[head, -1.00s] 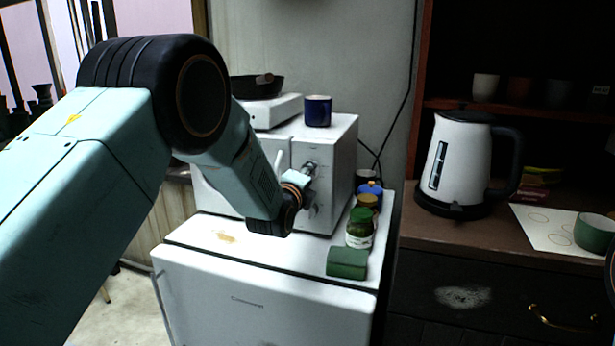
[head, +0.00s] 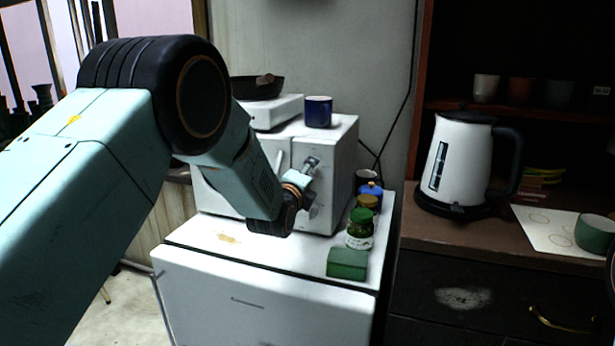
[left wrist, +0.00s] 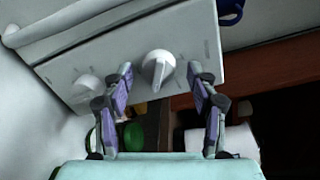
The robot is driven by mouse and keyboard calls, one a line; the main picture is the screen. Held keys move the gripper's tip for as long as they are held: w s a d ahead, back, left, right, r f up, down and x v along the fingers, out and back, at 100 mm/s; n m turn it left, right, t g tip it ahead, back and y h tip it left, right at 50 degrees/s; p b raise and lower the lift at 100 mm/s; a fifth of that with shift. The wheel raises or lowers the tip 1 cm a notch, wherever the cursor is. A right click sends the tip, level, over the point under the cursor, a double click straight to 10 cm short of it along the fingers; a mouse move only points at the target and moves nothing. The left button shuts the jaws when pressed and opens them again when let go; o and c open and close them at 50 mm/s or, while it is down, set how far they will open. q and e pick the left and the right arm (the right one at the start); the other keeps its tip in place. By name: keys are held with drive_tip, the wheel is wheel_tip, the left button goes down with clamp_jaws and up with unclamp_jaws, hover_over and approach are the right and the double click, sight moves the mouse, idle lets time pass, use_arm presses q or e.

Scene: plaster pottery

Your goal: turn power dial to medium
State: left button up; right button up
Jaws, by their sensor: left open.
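The white microwave (head: 340,150) stands on a small white fridge in the head view. My left gripper (head: 310,166) is at its control panel, partly hidden by my own arm. In the left wrist view, two white dials show on the panel. The upper dial (left wrist: 158,68), nearer the microwave's top, appears between the fingertips of my open left gripper (left wrist: 161,74). I cannot tell whether the fingers touch it. The lower dial (left wrist: 88,88) is to the left, outside the fingers. The dial markings are too small to read. My right gripper is not in view.
A blue mug (head: 318,111) and a white appliance with a black pan (head: 257,87) are on the microwave. Jars (head: 361,229) and a green box (head: 347,263) stand on the fridge (head: 262,295) to the right. A white kettle (head: 455,165) is on the brown counter.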

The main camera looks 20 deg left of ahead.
use_arm(q)
drive_tip(key=shift+s, duration=0.2)
drive_tip(key=s, duration=1.1)
drive_tip(key=shift+s+r, duration=0.35)
